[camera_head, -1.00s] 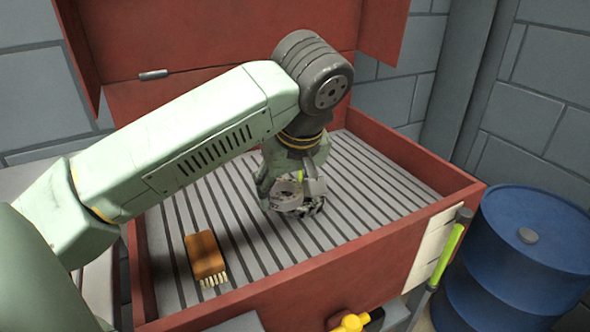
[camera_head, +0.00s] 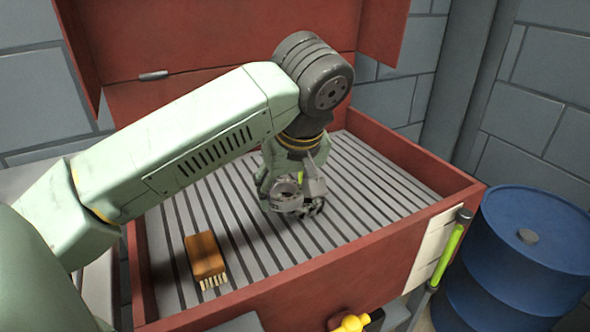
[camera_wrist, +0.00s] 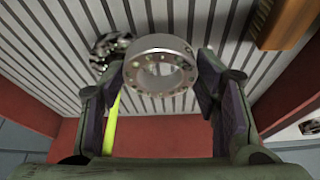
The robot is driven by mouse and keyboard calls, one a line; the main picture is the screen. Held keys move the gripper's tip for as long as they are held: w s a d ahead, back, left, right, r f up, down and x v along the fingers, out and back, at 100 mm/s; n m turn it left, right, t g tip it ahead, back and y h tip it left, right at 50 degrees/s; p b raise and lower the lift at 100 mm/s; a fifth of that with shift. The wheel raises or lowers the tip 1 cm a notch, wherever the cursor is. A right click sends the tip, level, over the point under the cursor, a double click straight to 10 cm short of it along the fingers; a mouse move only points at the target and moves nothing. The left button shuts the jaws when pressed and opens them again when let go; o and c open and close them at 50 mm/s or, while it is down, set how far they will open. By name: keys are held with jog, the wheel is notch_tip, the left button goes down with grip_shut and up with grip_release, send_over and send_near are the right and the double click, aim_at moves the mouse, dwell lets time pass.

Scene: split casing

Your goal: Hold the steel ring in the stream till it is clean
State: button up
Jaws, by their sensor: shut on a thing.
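In the head view the ring (camera_head: 286,190) is partly covered by the fingers. A yellow-green spout (camera_wrist: 112,126) shows beside the left finger in the wrist view. I cannot make out any stream of water.
A dark, shiny metal part (camera_wrist: 110,44) shows just beyond the ring. A brown brush (camera_head: 205,254) lies on the slats at the front left. A blue drum (camera_head: 530,260) stands outside the basin at right. Slats at the right are clear.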

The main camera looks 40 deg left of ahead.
jog(key=shift+r, duration=0.1)
jog(key=s+d+r+p, duration=0.2)
jog(key=s+r, duration=0.2)
jog(key=shift+s, duration=0.3)
jog(key=shift+s+d+f, duration=0.1)
jog(key=shift+d, duration=0.05)
dwell(0.6)
